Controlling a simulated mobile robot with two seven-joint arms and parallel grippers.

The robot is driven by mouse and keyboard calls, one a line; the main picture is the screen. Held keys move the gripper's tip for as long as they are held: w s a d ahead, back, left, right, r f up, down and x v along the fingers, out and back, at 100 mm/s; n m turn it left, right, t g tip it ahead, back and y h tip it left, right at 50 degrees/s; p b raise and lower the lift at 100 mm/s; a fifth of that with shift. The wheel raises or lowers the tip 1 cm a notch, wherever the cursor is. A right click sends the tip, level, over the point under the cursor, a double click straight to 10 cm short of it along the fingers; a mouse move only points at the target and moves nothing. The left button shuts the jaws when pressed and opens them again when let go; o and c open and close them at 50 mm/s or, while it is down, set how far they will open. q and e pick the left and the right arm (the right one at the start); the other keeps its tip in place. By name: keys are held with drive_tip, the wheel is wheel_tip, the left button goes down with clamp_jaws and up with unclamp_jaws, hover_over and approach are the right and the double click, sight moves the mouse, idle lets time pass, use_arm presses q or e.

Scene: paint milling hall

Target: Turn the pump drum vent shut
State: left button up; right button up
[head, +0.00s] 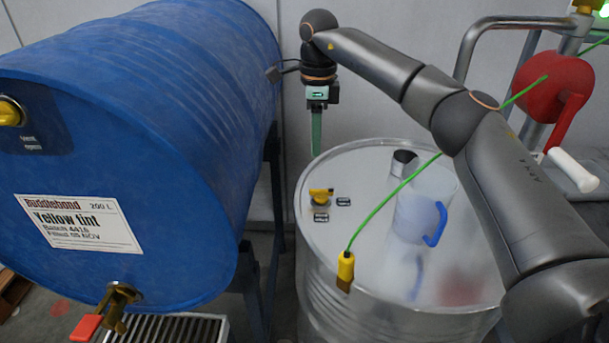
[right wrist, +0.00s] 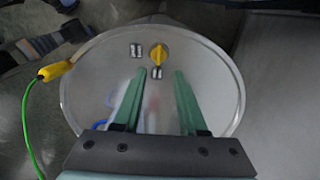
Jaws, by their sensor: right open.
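The steel pump drum (head: 380,275) stands upright right of the blue drum. Its yellow vent knob (head: 321,195) is on the lid near the left rim, with two small dark labels whose words are too small to read. The knob also shows in the right wrist view (right wrist: 158,55), just beyond my fingertips. My left gripper is out of view.
A clear jug (head: 410,215) with a blue handle stands on the lid. A yellow clamp (head: 345,268) with a green cable grips the front rim. The blue drum (head: 170,130) lies sideways with its own yellow vent (head: 10,112).

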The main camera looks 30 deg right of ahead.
sight(316, 189)
wheel_tip(316, 189, down, 12)
drive_tip(key=shift+s+f+b, duration=0.15)
drive_tip(key=shift+b, duration=0.2)
drive_tip(key=shift+c, duration=0.2)
clamp_jaws()
idle(0.5)
